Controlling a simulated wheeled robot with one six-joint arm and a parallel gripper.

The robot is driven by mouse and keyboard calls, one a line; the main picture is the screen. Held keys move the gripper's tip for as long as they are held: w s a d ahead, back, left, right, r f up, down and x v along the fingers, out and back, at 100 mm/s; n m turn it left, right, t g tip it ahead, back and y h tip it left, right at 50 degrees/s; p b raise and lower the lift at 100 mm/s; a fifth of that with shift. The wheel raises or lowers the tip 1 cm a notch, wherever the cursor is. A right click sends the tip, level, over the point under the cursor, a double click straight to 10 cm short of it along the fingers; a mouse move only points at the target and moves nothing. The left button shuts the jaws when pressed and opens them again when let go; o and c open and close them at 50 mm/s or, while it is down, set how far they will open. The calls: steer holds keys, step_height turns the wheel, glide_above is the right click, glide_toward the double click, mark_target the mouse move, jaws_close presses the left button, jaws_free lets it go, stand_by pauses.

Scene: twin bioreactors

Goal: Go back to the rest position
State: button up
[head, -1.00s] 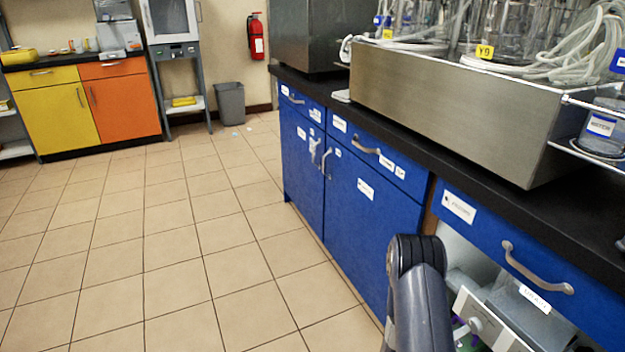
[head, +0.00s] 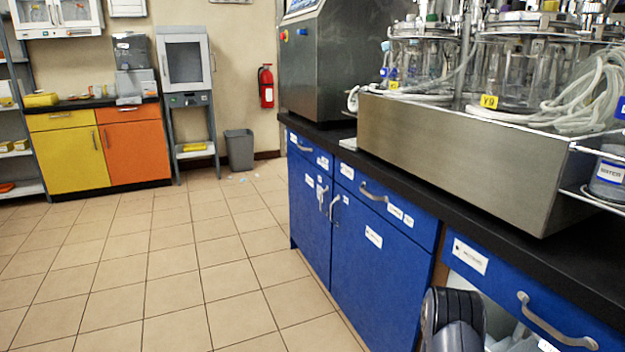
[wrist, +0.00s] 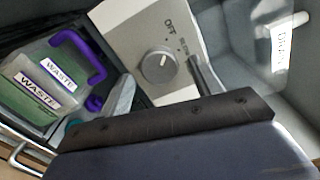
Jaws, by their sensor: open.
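My gripper (wrist: 161,76) shows in the wrist view, its two grey fingers apart with nothing between them. Behind it is a pale device with a round knob (wrist: 158,66) marked OFF; I cannot tell whether the fingers touch it. To the left are containers labelled WASTE (wrist: 38,88) with a purple handle. In the head view, only a dark part of my arm shows at the bottom edge, in front of the open bay under the counter; the gripper is hidden there.
The blue cabinets (head: 375,235) and black counter carry a steel bioreactor station (head: 455,150) with glass vessels and tubing. A drawer handle (head: 555,325) juts out close to my arm. Tiled floor (head: 170,270) is clear on the left. A grey bin (head: 239,150) stands far back.

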steer(key=p+v, duration=0.2)
steer(key=v, duration=0.8)
steer(key=w+d+m+b, duration=0.4)
steer(key=d+m+b, duration=0.3)
steer(key=m, duration=1.1)
steer(key=shift+d, duration=1)
steer(key=shift+w+f, duration=0.1)
steer(key=shift+f, duration=0.05)
